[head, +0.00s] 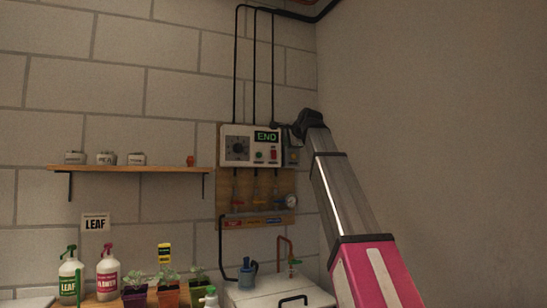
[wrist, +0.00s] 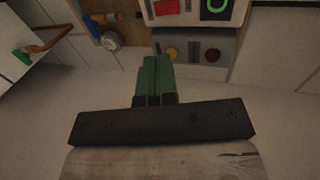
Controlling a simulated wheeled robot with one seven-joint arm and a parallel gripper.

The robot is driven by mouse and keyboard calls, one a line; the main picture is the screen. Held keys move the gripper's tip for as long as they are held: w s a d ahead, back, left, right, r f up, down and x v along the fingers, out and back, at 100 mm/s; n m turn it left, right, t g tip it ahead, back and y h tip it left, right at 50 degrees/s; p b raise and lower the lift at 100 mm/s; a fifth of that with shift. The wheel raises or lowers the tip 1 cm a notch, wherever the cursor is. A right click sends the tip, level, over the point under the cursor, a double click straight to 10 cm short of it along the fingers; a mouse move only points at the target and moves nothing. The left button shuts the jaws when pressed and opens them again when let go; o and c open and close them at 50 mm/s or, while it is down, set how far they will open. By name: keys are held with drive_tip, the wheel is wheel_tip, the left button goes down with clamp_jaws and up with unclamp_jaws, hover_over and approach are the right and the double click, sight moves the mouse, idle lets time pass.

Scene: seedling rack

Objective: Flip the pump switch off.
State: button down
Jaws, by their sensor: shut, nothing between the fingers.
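The white control box (head: 250,146) hangs on a wooden board on the wall, with a display reading END, a dark dial and a red rocker switch (head: 273,155). The red switch also shows at the top edge of the wrist view (wrist: 166,6). Beside this box is a small grey box (wrist: 195,45) with a yellow round part, a small lever and a red round part; my arm partly hides it in the head view (head: 293,157). Which of these is the pump switch I cannot tell. My gripper (wrist: 153,62) is shut and empty, its green fingertips close to the grey box; contact is unclear.
A pressure gauge (head: 291,201) and pipes sit below the control box. A white lidded tank (head: 275,292) stands underneath. A wooden shelf (head: 130,168), bottles and potted seedlings are to the left. The bare right wall is close to my arm.

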sight(273, 157)
drive_tip(key=shift+w, duration=0.1)
drive_tip(key=x, duration=1.3)
drive_tip(key=shift+w+a+f, duration=0.15)
drive_tip(key=shift+w, duration=0.2)
